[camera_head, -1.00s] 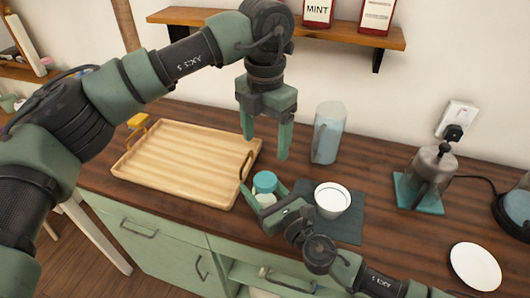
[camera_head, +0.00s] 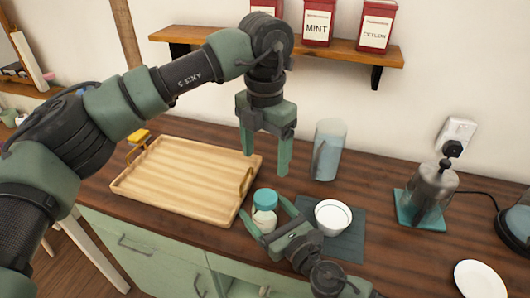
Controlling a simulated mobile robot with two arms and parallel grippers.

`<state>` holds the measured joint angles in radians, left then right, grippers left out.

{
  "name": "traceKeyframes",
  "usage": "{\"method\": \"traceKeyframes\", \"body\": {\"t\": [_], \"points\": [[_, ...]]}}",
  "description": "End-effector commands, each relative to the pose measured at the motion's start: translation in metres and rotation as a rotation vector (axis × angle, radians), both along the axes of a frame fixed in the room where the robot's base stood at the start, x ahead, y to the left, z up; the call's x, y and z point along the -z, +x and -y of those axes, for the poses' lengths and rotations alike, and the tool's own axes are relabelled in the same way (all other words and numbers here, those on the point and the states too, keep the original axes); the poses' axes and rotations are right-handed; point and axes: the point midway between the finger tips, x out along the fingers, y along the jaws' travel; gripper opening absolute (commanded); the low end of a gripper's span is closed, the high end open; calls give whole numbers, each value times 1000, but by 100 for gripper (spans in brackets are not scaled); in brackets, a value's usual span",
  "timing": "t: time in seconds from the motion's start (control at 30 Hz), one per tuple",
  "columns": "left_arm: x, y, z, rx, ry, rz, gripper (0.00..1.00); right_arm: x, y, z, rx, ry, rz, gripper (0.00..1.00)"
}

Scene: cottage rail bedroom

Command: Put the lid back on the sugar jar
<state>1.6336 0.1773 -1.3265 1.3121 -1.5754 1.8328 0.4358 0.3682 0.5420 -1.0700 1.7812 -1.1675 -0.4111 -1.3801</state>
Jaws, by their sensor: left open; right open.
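A small pale jar (camera_head: 263,220) stands near the counter's front edge, right of the wooden tray. A teal lid (camera_head: 265,198) sits on its top; whether it is seated fully I cannot tell. My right gripper (camera_head: 264,208) is open and low, its fingers on either side of the jar; contact cannot be told. My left gripper (camera_head: 266,163) is open and empty, pointing down, and appears above and behind the jar. A white round bowl (camera_head: 333,219) with pale contents stands on a dark mat (camera_head: 345,247) just right of the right gripper.
A wooden tray (camera_head: 185,178) with handles lies at the left. A bluish pitcher (camera_head: 328,150) stands behind the bowl. A metal press (camera_head: 432,187) is on a teal mat at the right, near a white plate (camera_head: 480,280). A wall shelf (camera_head: 280,45) holds red tins.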

Motion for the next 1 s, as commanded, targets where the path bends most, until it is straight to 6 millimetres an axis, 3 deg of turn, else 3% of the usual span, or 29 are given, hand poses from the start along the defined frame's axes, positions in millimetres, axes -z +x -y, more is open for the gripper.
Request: {"method": "traceKeyframes", "body": {"t": [0.1,0.33,1.0], "points": [[5,0,0,0,0,0,74,3,-20,13,-1,-2,-2,83],[10,0,0,0,0,0,74,2,-43,30,0,-1,0,83],[10,0,0,0,0,0,74,0,-47,32,-1,-1,-1,83]]}}
